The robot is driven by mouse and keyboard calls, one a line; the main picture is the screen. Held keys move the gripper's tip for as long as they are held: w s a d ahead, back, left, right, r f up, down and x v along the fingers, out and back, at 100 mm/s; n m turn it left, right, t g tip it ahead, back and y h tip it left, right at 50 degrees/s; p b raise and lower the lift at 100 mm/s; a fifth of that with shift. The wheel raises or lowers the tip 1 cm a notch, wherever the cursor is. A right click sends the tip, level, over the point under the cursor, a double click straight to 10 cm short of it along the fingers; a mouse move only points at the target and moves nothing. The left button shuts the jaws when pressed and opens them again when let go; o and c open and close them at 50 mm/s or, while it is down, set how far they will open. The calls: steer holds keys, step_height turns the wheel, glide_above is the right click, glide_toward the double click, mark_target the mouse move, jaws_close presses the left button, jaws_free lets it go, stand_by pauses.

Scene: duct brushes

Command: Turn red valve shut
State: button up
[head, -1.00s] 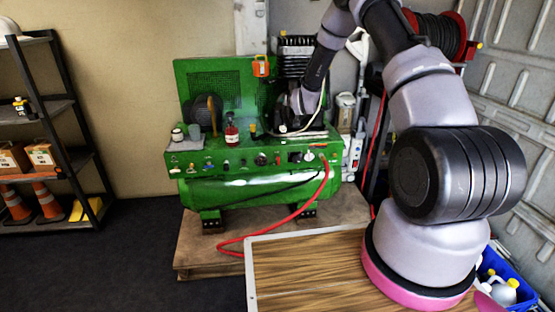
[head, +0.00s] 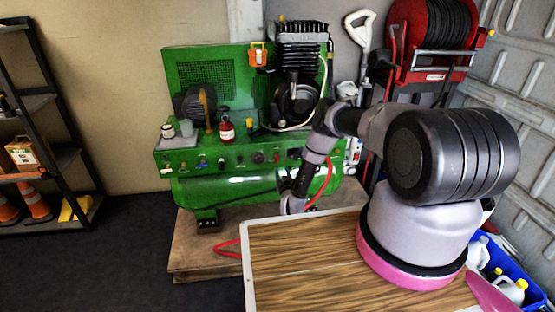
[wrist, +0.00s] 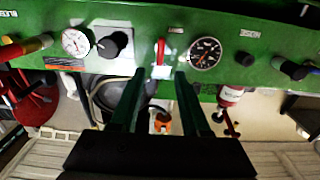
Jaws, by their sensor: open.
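The green panel (wrist: 180,18) of the compressor fills the top of the wrist view, where labels appear upside down. A red lever (wrist: 160,50) with a pale lower part stands on it, between a black knob (wrist: 115,45) and a dark-faced gauge (wrist: 205,53). My gripper (wrist: 158,78) is open and empty. Its two dark fingers point at the panel, with the red lever just beyond the gap between their tips, apart from them. In the head view the green compressor (head: 215,190) stands beyond my arm, and I cannot make out the lever or the fingertips.
A white-faced gauge (wrist: 75,42) and a red-yellow fitting (wrist: 28,46) sit left of the lever in the wrist view. A red bottle (head: 226,130) stands on the compressor. A wood-topped surface (head: 290,245) lies in front. A shelf rack (head: 60,120) is left; dark floor between is clear.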

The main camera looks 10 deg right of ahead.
mark_target(278, 158)
steer(key=w, duration=1)
steer(key=shift+r, duration=0.1)
jaws_close()
